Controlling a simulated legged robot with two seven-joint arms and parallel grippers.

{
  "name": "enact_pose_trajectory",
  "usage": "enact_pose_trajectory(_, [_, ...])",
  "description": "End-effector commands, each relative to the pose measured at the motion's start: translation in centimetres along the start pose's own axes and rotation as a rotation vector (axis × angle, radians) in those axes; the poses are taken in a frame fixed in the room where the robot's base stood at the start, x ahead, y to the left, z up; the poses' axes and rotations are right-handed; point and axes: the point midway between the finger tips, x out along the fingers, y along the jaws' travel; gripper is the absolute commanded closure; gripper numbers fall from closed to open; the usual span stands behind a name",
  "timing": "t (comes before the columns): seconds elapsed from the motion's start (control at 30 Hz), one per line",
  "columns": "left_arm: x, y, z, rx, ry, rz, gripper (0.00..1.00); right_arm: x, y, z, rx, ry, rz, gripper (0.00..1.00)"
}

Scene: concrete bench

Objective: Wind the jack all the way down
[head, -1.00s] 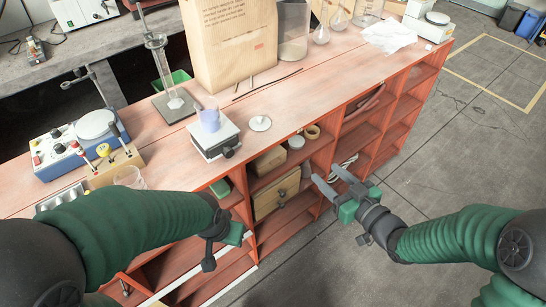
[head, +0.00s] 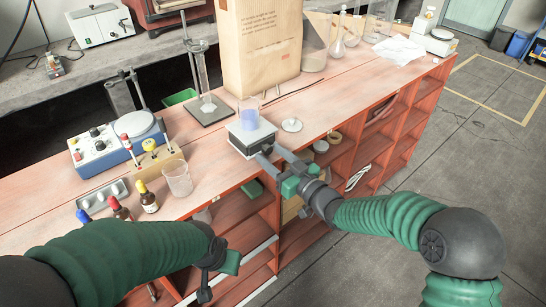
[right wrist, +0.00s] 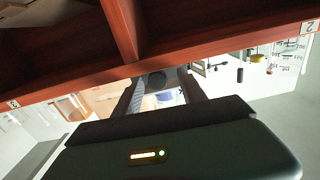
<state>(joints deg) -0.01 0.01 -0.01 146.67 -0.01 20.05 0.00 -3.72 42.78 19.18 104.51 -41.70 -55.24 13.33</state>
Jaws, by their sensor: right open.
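The jack (head: 250,138) is a small white-topped lab jack on the red bench's front edge. A beaker of blue liquid (head: 248,113) stands upright on its top. The jack's dark knob (right wrist: 157,80) faces the front. My right gripper (head: 268,153) is at the knob, its fingers pointing to it. In the right wrist view, the knob shows between the spread fingers (right wrist: 160,92); I cannot tell whether they touch it. My left gripper (head: 215,274) hangs low in front of the shelves, away from the jack; its jaw state is unclear.
A small white lid-like piece (head: 292,125) lies right of the jack. A large paper bag (head: 262,50) stands behind. A stand with a cylinder (head: 207,105), an empty beaker (head: 178,180), bottles (head: 148,198) and a blue stirrer (head: 118,148) are to the left.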

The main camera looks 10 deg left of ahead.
Motion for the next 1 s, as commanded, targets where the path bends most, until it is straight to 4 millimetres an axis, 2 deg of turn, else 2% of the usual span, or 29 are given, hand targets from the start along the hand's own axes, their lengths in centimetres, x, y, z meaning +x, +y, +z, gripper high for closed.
enact_pose_trajectory(0.27, [0.0,0.0,0.0,0.000,0.000,0.000,0.64,0.0,0.3,0.0,0.002,0.002,0.002,0.51])
enact_pose_trajectory(0.63, [0.0,0.0,0.0,0.000,0.000,0.000,0.64,0.1,0.2,0.0,0.001,0.000,0.004,1.00])
enact_pose_trajectory(0.87, [0.3,0.0,0.1,0.000,0.000,0.000,0.64,0.2,0.2,0.1,-0.015,0.001,0.002,1.00])
enact_pose_trajectory(1.0, [2.3,0.0,0.5,0.000,0.000,0.000,0.64,0.2,0.2,0.6,-0.186,0.004,0.002,1.00])
